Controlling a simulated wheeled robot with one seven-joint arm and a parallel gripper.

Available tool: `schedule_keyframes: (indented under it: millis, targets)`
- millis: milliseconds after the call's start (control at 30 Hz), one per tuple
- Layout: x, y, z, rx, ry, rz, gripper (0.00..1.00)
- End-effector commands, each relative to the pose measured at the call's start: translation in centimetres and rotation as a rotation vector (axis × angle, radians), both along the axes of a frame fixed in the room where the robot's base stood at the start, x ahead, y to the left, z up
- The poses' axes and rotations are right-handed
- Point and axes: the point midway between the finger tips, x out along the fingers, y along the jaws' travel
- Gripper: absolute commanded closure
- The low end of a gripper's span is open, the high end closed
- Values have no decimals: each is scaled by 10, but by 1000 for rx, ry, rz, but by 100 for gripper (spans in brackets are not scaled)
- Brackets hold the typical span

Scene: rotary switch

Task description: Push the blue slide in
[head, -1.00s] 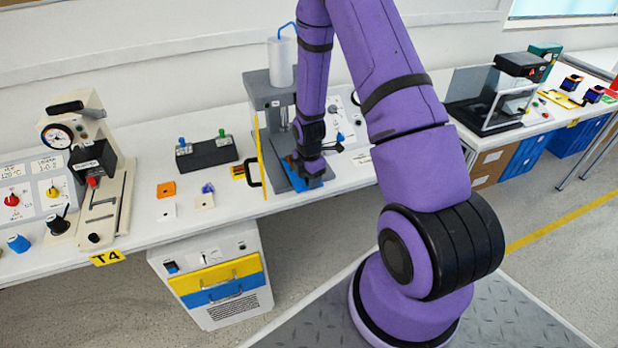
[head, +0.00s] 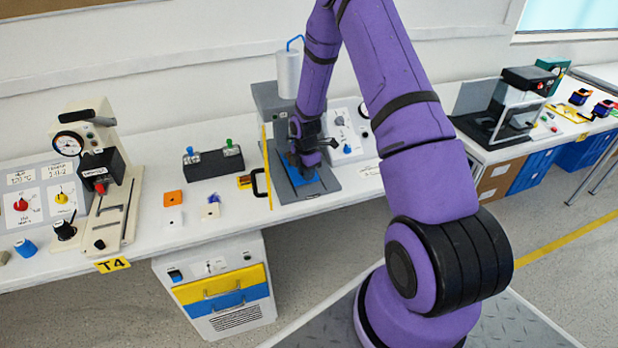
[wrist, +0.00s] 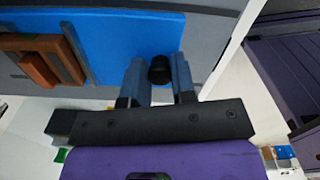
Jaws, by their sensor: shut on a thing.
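The blue slide (head: 293,176) lies on the grey base of the press-like machine (head: 268,102), with grey base showing in front of its near end. In the wrist view the slide is a flat blue plate (wrist: 125,40) with a black knob (wrist: 160,70) near its edge. My gripper (wrist: 159,78) has one finger on each side of the knob and is shut on it. In the head view my gripper (head: 305,174) is low over the slide and hides part of it, including the knob.
A yellow guard with a black handle (head: 262,182) stands left of the machine. A control panel (head: 346,130) is at its right. Small orange and white pieces (head: 173,198) lie on the bench.

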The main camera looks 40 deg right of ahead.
Motion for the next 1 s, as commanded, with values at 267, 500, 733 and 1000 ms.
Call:
schedule_keyframes:
  millis: [267, 500, 733, 1000]
  targets:
    - [0, 1, 0, 0, -1, 0, 62]
    - [0, 0, 0, 0, 0, 0, 50]
    - [0, 0, 9, 0, -2, 0, 50]
    - [0, -1, 56, -1, -4, -1, 50]
